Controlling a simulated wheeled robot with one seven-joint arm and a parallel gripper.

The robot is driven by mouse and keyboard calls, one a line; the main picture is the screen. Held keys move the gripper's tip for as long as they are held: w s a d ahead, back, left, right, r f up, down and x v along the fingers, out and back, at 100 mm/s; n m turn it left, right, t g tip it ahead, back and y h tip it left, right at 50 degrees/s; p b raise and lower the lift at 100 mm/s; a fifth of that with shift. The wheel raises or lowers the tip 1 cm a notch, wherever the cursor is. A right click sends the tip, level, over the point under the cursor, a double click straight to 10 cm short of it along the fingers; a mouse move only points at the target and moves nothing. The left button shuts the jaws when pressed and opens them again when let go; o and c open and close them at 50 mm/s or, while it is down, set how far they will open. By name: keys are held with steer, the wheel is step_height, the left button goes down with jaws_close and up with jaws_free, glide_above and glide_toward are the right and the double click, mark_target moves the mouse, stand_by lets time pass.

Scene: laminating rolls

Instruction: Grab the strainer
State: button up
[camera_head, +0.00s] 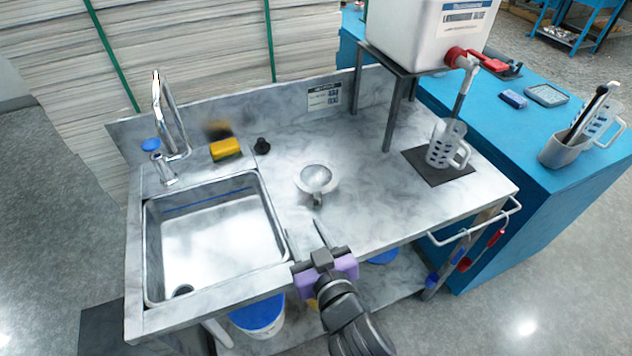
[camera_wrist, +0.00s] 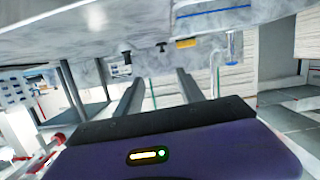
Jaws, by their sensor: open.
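The strainer (camera_head: 316,180) is a small silvery metal bowl on a pale round base or rim, on the grey counter right of the sink. A short handle points toward the counter's front edge. My gripper (camera_head: 302,228) is in front of it, near the counter's front edge. Its two fingers are apart with nothing between them, and they do not touch the strainer. In the wrist view the fingers of my gripper (camera_wrist: 160,76) are also spread and empty. A small dark shape (camera_wrist: 127,55) there may be the strainer, but I cannot tell.
The sink (camera_head: 215,235) lies left of my gripper. A yellow sponge (camera_head: 226,149) and a black knob (camera_head: 262,146) sit behind. A white tank (camera_head: 425,35) stands on a metal stand at right, above a perforated jug (camera_head: 442,145) on a dark mat. The counter between strainer and mat is clear.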

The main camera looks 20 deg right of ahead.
mark_target(318, 205)
steer(key=w+h, duration=0.1)
steer(key=w+d+m, duration=0.1)
steer(key=w, duration=0.1)
steer(key=w+m+g+h, duration=0.1)
steer(key=shift+w+d+f+h, duration=0.15)
steer(key=shift+d+f+h, duration=0.15)
steer(key=shift+d, duration=0.05)
steer(key=shift+d+f+m+g+h, duration=0.6)
steer(key=shift+d+f+m+h, duration=0.15)
steer(key=shift+d, duration=0.35)
steer(key=shift+d+f+m, duration=0.3)
steer(key=shift+m, duration=0.05)
steer(key=shift+w+d+f+g, duration=0.3)
steer(key=shift+w+d+f, duration=0.05)
steer(key=shift+w, duration=0.3)
steer(key=shift+p+x, duration=0.9)
steer(key=shift+x, duration=2.1)
steer(key=shift+f, duration=0.15)
steer(key=shift+s, duration=0.1)
steer(key=shift+c, duration=0.3)
jaws_close()
